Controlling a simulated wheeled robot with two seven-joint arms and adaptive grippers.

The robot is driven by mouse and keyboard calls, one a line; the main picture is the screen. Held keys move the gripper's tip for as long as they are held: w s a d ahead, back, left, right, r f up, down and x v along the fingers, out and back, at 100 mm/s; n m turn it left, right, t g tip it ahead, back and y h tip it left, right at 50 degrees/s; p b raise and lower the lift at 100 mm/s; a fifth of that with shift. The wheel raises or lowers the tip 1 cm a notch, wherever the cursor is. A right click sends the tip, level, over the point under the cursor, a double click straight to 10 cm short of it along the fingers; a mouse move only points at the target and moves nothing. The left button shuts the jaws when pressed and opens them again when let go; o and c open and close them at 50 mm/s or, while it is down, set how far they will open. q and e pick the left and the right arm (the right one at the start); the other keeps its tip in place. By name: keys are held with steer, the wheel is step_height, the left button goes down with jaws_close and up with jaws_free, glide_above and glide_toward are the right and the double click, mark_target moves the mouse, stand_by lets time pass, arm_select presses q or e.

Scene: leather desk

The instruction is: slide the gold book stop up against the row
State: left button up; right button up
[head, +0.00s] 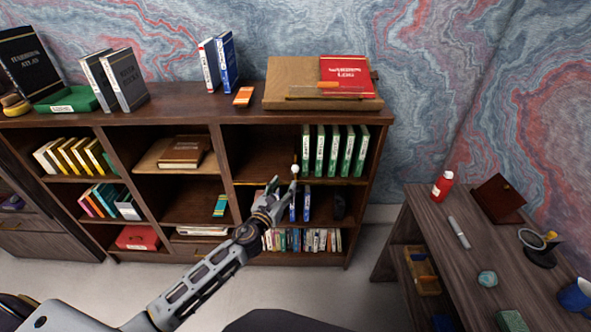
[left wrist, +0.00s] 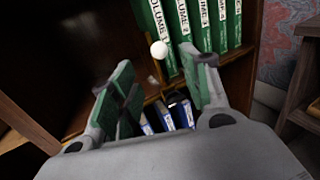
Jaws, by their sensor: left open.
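The gold book stop (left wrist: 151,68) is a thin upright with a round white knob (left wrist: 159,50). It stands on the upper right shelf, at the left end of the row of green numbered volumes (head: 333,151). In the head view the knob (head: 295,169) shows just left of the first volume. I cannot tell whether stop and row touch. My left gripper (head: 283,184) is open in front of the shelf edge, just below the knob. In the left wrist view the knob appears between its two green-padded fingers (left wrist: 157,66), with no clear contact. My right gripper is not in view.
The shelf left of the stop is bare (head: 258,160). The shelf board (head: 250,182) runs under the stop. Blue books (head: 300,204) and a dark object (head: 340,206) stand on the shelf below. A side desk (head: 450,270) with small objects stands at right.

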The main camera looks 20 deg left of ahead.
mark_target(294, 171)
arm_select(q)
steer(key=shift+w+d, duration=0.2)
steer(key=shift+w, duration=1.65)
steer(key=shift+w+d, duration=0.2)
steer(key=shift+w, duration=1.6)
steer(key=shift+w+d, duration=0.2)
steer(key=shift+w, duration=1.65)
jaws_close()
